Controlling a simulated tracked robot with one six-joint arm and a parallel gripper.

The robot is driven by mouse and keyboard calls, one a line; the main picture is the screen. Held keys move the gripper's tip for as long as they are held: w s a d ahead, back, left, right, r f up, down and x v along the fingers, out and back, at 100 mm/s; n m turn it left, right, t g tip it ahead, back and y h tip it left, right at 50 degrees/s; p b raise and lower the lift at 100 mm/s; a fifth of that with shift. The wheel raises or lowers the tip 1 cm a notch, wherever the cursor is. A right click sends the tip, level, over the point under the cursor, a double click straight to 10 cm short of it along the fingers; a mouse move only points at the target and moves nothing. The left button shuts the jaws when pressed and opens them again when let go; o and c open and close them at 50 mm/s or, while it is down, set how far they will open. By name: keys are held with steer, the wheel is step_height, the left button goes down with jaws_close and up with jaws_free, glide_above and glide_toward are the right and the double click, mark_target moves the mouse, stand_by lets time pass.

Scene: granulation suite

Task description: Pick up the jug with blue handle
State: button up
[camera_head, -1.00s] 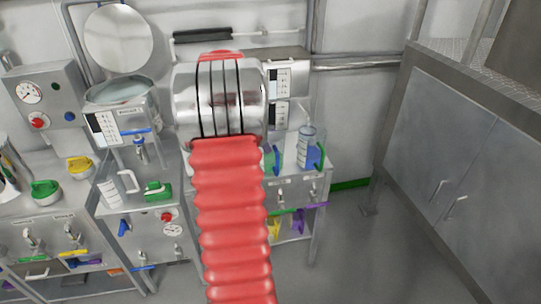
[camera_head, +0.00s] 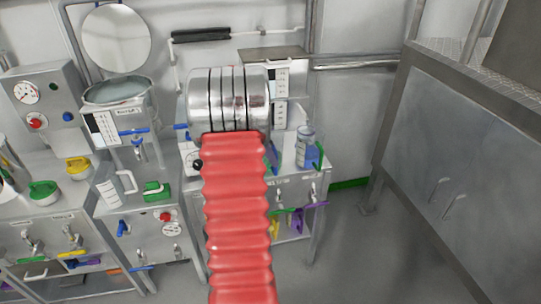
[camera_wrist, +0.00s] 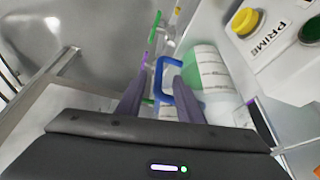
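In the wrist view a jug with a blue handle (camera_wrist: 167,80) shows just ahead of my gripper (camera_wrist: 160,80). A bit of blue (camera_head: 274,154) shows just right of the sleeve.
A clear jug with a green handle (camera_head: 307,150) stands on the bench to the right of my arm. A white-handled jug (camera_head: 108,187) and a green-handled item (camera_head: 155,190) stand at the left. A steel cabinet (camera_head: 455,180) is at right, with open floor before it.

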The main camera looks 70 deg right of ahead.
mark_target(276, 174)
steer(key=shift+s+d+f, duration=0.1)
steer(key=shift+f, duration=0.2)
steer(key=shift+x, duration=2.6)
steer(key=shift+s, duration=0.1)
jaws_close()
